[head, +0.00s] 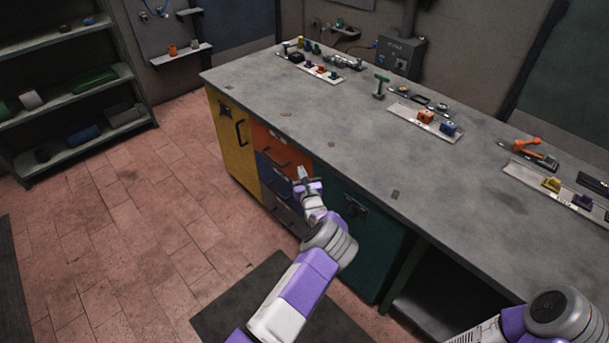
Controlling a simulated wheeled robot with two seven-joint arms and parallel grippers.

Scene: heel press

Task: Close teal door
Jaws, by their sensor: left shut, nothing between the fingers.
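The teal door (371,255) is on the front of the long grey workbench, right of the drawers, with a dark handle (354,207) near its upper left. It looks about in line with the bench front; I cannot tell whether a small gap is left. My left gripper (302,176) is shut and empty, in front of the drawers near the teal door's upper left edge. I cannot tell whether it touches anything. My left arm hides the door's left part. Only a rounded link of my right arm shows at the lower right; its gripper is out of view.
A yellow door (231,139) and orange (277,148) and blue (276,180) drawers with handles are to the left. The bench top (300,115) holds trays and tools toward the back. An open bay is right of the teal door. A dark mat (235,305) lies on the floor.

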